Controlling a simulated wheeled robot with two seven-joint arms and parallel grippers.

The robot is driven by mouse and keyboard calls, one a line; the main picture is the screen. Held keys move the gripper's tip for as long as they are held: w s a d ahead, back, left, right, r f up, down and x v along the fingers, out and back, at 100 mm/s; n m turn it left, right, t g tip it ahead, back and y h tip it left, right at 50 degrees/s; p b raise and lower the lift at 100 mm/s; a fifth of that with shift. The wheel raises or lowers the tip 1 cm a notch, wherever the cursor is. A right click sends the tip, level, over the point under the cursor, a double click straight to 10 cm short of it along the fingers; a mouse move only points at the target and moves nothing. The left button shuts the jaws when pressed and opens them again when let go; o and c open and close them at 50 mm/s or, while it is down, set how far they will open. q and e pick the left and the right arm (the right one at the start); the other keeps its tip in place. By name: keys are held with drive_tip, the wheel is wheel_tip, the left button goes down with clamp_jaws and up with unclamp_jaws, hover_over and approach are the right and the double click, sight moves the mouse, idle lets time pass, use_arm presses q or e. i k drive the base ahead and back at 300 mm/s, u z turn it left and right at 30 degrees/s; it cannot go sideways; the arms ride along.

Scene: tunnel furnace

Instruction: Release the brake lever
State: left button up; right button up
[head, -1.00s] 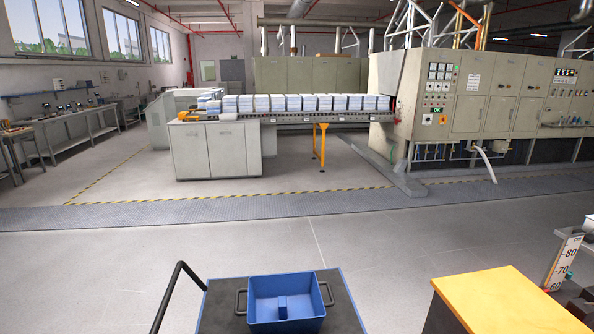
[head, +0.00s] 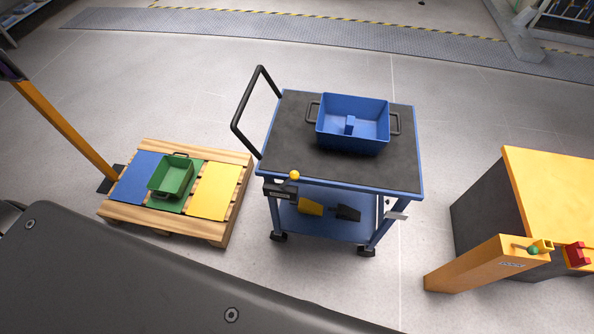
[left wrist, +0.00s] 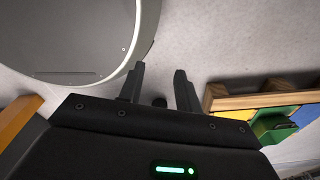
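A blue cart (head: 284,150) with a dark top stands in the middle of the head view. A yellow ball knob (head: 294,175) sits at its near left corner, just above a black bracket (head: 280,190). It looks like the brake lever's knob; its shaft is hard to make out. My left gripper (left wrist: 160,88) shows in the left wrist view, its two black fingers apart with nothing between them. No gripper shows in the head view, and the cart is not in the left wrist view. My right gripper is not seen.
A blue bin (head: 352,140) stands on the cart, and a black push handle (head: 240,115) rises at its left. A wooden pallet (head: 232,215) with a green bin (head: 172,178) lies left. An orange-topped cabinet (head: 555,195) and yellow post (head: 480,268) stand right. Floor between them is clear.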

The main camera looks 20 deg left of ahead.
sight(295, 176)
drive_tip(key=u, duration=1)
drive_tip(key=k, duration=1.15)
drive_tip(key=z, duration=1.35)
drive_tip(key=i, duration=0.5)
drive_tip(key=z, duration=0.05)
